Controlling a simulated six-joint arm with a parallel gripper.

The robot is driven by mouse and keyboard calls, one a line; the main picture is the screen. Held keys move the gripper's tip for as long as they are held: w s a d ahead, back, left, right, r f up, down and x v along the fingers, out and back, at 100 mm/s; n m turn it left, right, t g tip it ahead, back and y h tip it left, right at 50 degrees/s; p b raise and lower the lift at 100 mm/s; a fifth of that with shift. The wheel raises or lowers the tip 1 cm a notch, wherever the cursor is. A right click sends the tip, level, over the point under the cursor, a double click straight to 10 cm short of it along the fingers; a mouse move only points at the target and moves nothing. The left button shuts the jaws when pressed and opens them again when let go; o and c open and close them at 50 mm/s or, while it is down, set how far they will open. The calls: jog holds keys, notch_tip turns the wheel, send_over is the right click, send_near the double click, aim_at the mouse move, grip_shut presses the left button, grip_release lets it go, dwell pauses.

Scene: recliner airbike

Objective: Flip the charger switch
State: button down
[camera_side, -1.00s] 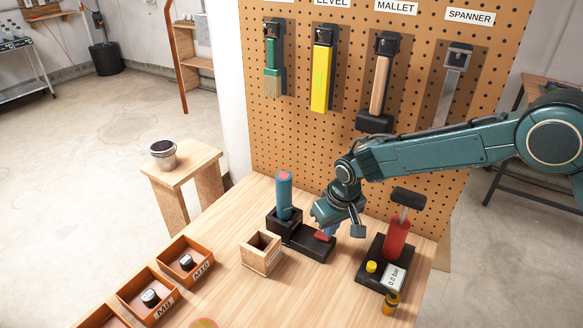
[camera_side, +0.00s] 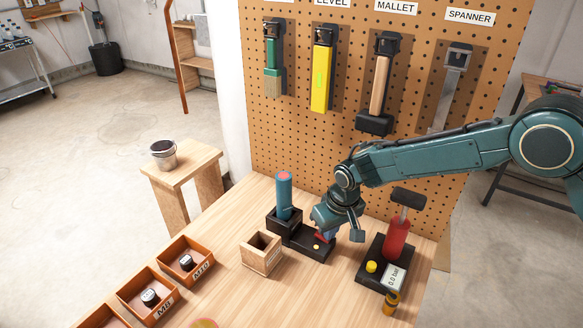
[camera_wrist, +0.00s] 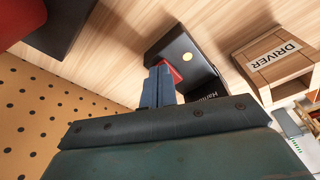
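The charger (camera_side: 303,247) is a black block on the bench, with a blue cylinder (camera_side: 284,196) upright in its raised left part. Its red switch (camera_side: 319,238) is partly hidden under my gripper (camera_side: 325,233). A small yellow light (camera_side: 317,247) shows on the charger's top. In the wrist view my gripper's blue fingers (camera_wrist: 158,85) are together, with nothing visible between them. They are against or very close to the red switch (camera_wrist: 175,74); contact is hard to tell. The pale round light (camera_wrist: 187,57) shows on the charger (camera_wrist: 175,47) beyond it.
A pump with a red cylinder (camera_side: 396,240) and black handle stands close on the right. A wooden DRIVER box (camera_side: 261,253) stands left of the charger. Orange bins (camera_side: 185,262) line the bench's left edge. A pegboard (camera_side: 290,125) with tools rises behind.

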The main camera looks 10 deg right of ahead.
jog(key=shift+r, duration=0.15)
jog(key=w+v, duration=0.1)
jog(key=v, duration=0.5)
jog(key=shift+a+r, duration=0.15)
jog(key=shift+r, duration=0.3)
dwell(0.3)
jog(key=shift+w, duration=0.1)
jog(key=s+d+r+m+t, duration=0.1)
jog(key=s+d+r, duration=0.5)
jog(key=d+r, duration=0.4)
jog(key=s+d+r, duration=0.6)
jog(key=d+r, duration=0.1)
jog(key=r, duration=0.4)
jog(key=s+d+m+t, duration=0.1)
jog(key=s+d, duration=0.4)
jog(key=s, duration=0.7)
jog(key=s+d+r+m+t, duration=0.1)
jog(key=s+d, duration=0.5)
jog(key=s, duration=0.6)
jog(key=shift+r+h, duration=0.15)
jog(key=shift+h, duration=0.15)
